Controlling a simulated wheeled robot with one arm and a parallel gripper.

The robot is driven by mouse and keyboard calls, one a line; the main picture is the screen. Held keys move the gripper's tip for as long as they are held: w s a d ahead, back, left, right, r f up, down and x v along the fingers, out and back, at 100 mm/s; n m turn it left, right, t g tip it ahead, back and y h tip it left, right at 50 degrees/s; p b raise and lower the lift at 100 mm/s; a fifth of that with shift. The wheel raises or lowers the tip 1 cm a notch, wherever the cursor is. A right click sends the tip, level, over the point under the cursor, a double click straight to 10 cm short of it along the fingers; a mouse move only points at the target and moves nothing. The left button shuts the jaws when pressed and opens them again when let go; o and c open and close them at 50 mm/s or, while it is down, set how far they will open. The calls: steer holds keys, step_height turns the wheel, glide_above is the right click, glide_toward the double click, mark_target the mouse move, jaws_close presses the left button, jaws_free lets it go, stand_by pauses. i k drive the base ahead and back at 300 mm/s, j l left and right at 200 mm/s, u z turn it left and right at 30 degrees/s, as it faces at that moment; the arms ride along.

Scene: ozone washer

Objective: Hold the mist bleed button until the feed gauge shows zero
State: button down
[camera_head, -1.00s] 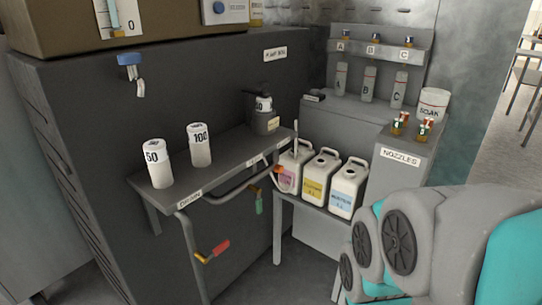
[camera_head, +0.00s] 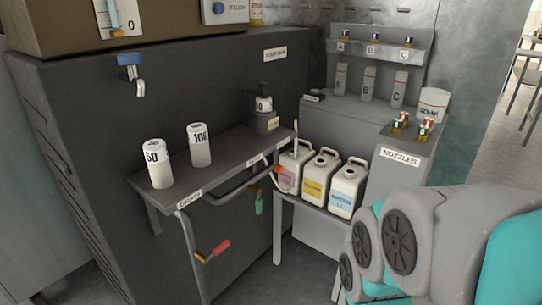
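A gauge-like white plate (camera_head: 130,24) with a pale blue vertical tube and a "0" mark shows at the top left, cut off by the picture's top edge. I cannot read a level on it. A round blue button or knob (camera_head: 219,7) sits on a white plate on the brown box at the top; its label is too blurred to read, so I cannot tell whether it is the mist bleed button. My arm's grey and teal links fill the lower right. My gripper is out of view.
A blue-handled tap (camera_head: 131,62) hangs on the dark cabinet. A narrow shelf (camera_head: 222,160) holds white cups marked 50 and 100 and a dark dispenser (camera_head: 264,108). Several jugs (camera_head: 315,183) stand on a low stand. A nozzle cabinet (camera_head: 401,160) is right of them.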

mark_target(279, 168)
steer(key=l, duration=1.75)
steer(key=z, duration=0.05)
